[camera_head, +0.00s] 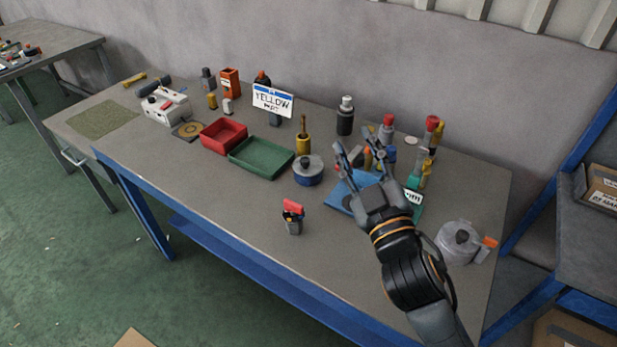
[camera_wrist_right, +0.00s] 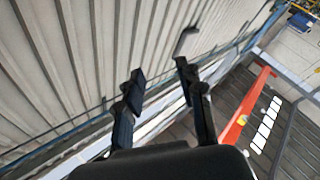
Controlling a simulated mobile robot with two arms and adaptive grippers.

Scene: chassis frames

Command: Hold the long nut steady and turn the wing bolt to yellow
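A small piece with a red, wing-like top and a grey and black body (camera_head: 293,217) stands upright near the front middle of the table. It may be the wing bolt in the long nut; it is too small to be sure. A white and blue sign reading YELLOW (camera_head: 272,101) stands at the back. My right gripper (camera_head: 355,143) is open and empty, raised above the table's right part with its fingers pointing up. The right wrist view shows its two fingers (camera_wrist_right: 160,70) apart with nothing between them. My left gripper is not in view.
A red tray (camera_head: 222,135) and a green tray (camera_head: 262,157) sit mid-table. A blue round container (camera_head: 308,171) stands beside them. Several bottles, including a black one (camera_head: 345,116), stand at the back right. A clear jar (camera_head: 459,241) is at the right. The front left of the table is clear.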

